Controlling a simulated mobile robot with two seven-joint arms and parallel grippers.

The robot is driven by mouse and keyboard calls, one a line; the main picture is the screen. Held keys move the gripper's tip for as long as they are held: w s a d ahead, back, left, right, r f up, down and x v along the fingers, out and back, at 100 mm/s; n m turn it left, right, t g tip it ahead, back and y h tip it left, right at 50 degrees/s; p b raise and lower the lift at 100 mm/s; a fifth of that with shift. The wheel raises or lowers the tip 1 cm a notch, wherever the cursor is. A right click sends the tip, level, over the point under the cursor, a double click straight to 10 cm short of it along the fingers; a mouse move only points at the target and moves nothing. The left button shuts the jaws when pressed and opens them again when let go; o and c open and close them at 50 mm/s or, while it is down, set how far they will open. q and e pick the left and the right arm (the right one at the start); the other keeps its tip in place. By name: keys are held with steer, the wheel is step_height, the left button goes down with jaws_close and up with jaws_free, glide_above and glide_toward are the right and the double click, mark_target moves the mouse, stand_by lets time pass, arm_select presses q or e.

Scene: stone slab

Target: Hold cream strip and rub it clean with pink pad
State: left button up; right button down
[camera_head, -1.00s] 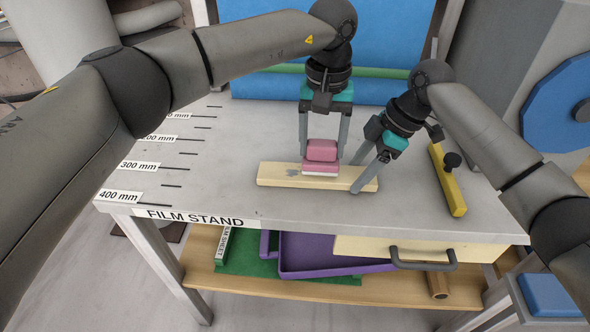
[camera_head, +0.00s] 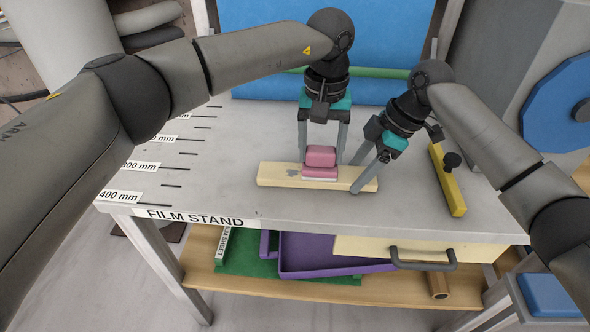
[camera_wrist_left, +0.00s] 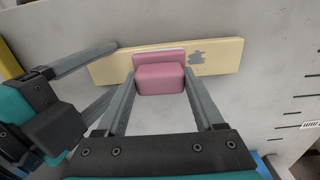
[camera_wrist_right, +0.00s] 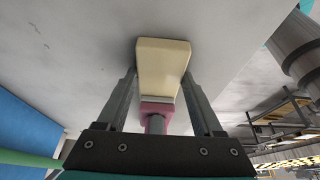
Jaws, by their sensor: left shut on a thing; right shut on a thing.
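The cream strip (camera_head: 275,175) lies flat on the grey stone slab and shows a grey smudge (camera_head: 292,173) left of its middle. My right gripper (camera_head: 360,172) is shut on the strip's right end. The pink pad (camera_head: 320,155), with a pale underside, sits on the strip to the right of the smudge. My left gripper (camera_head: 321,157) comes from above and is shut on the pad. In the left wrist view the pad (camera_wrist_left: 160,78) is between the fingers, and the smudge (camera_wrist_left: 197,59) shows beside it. The pad hides part of the strip.
A yellow bar with a black knob (camera_head: 447,180) lies on the slab at right. Scale labels (camera_head: 120,196) run along the slab's left edge. A blue panel (camera_head: 390,50) stands behind. A purple tray (camera_head: 325,262) is on the shelf below. The slab left of the strip is clear.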

arm_select(q)
steer(key=shift+a+f, duration=0.2)
steer(key=shift+a, duration=3.4)
steer(key=shift+d+r, duration=0.2)
steer(key=shift+d, duration=2.4)
arm_select(e)
steer(key=shift+a, duration=0.15)
arm_select(q)
steer(key=shift+d+f, duration=0.1)
steer(key=shift+d, duration=0.95)
steer(key=a+r, duration=0.4)
steer(key=r, duration=0.5)
steer(key=shift+a, duration=0.3)
